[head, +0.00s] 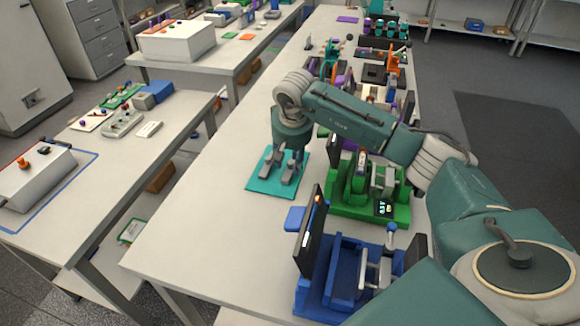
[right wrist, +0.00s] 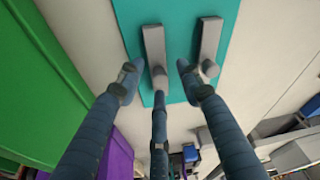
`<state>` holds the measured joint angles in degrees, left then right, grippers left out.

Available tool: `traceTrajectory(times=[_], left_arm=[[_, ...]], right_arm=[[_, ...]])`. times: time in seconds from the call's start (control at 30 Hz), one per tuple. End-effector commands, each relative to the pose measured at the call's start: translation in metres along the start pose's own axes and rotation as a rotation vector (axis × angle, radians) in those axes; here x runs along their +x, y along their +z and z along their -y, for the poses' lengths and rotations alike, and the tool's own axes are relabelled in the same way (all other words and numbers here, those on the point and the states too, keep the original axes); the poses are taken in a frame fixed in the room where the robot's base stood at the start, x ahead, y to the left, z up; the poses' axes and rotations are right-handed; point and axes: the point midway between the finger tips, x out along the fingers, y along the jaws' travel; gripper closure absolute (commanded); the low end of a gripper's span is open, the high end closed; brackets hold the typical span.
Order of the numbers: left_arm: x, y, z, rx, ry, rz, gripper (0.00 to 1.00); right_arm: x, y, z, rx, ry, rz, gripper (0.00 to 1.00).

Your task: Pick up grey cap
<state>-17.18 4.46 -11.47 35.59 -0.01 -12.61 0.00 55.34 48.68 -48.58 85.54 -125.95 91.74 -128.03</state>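Two grey caps lie side by side on a teal mat (head: 257,184), which also shows in the right wrist view (right wrist: 181,12). Each is a long grey bar with a rounded knob at one end. In the right wrist view, one cap (right wrist: 154,48) is between the fingers and the other cap (right wrist: 208,40) is to the right. My right gripper (head: 282,163) points down over the mat. Its fingers (right wrist: 158,80) are spread around the knob end of the left cap, with gaps at the sides. Contact with the middle finger is unclear. My left gripper is out of view.
A green device (head: 372,211) stands just right of the mat, and a blue device (head: 327,285) stands nearer. A small blue block (head: 295,217) sits beside it. The white bench (head: 215,195) is clear left of the mat. More devices line its far right side.

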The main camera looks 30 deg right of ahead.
Motion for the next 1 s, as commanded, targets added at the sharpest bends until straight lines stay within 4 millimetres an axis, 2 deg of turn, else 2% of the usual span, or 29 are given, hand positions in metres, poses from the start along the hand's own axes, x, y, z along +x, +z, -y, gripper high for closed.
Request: traceTrajectory(times=[0.07, 0.2, 0.23, 0.73, 0.87, 1.0], left_arm=[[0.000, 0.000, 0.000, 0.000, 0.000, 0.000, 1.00], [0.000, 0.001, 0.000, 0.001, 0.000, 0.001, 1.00], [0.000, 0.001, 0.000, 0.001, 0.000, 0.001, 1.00], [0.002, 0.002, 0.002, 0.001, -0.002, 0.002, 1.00], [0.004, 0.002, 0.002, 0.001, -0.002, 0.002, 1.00], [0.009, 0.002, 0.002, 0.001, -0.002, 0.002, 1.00]], right_arm=[[0.000, 0.000, 0.000, 0.000, 0.000, 0.000, 0.66], [0.000, 0.000, 0.000, 0.000, 0.000, 0.000, 0.93], [0.000, 0.000, 0.000, 0.000, 0.000, 0.000, 0.97], [-0.004, -0.001, 0.000, 0.000, 0.000, 0.000, 1.00], [-0.015, -0.005, 0.001, 0.001, -0.002, -0.002, 1.00], [-0.039, -0.012, 0.001, 0.001, -0.002, -0.004, 1.00]])
